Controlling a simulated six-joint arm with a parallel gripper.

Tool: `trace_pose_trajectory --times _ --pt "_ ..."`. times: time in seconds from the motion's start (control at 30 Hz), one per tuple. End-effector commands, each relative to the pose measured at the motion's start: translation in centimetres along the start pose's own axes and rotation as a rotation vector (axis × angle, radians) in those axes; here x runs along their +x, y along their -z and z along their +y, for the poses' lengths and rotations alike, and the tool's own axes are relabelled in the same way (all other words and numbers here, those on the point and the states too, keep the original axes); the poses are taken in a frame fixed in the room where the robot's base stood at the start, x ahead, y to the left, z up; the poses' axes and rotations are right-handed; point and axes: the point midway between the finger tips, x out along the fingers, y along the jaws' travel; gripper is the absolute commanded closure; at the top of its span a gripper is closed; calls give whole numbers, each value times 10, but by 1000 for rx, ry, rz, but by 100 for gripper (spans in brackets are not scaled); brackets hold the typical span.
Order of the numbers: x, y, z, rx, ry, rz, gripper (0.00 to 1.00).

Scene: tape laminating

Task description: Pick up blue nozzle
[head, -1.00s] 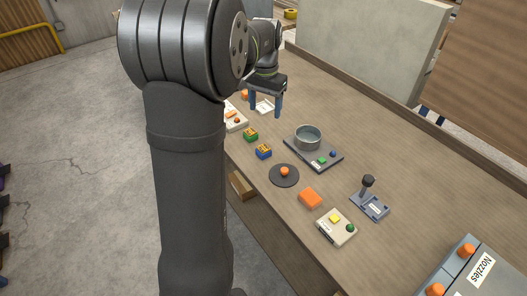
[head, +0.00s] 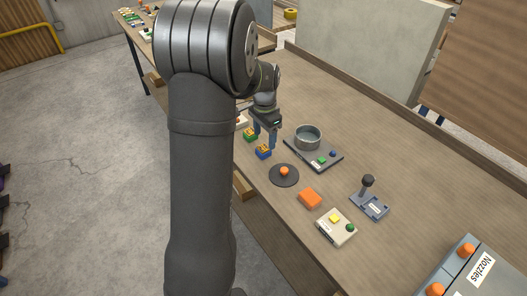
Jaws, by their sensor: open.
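No part is clearly a nozzle of blue colour. A blue block with a yellow-orange top (head: 263,153) lies on the workbench, left of a round dark disc. A small blue knob (head: 333,154) sits on the dark plate with the metal pot. I cannot tell which is the blue nozzle.
A green block (head: 250,135) is close to my gripper. The metal pot (head: 308,136) stands to its right. The dark disc (head: 284,175) bears an orange knob. A lever device (head: 370,200) and a grey Nozzles box (head: 464,275) with orange parts are further right.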

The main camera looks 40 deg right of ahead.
Motion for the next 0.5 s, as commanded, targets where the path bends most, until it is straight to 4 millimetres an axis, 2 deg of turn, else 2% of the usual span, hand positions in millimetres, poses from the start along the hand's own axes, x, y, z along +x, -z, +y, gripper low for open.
trace_pose_trajectory --times 0.23,0.5 --pt "18 0 -1 -1 -1 -1 36" --pt "57 -1 -5 -1 -1 -1 36"
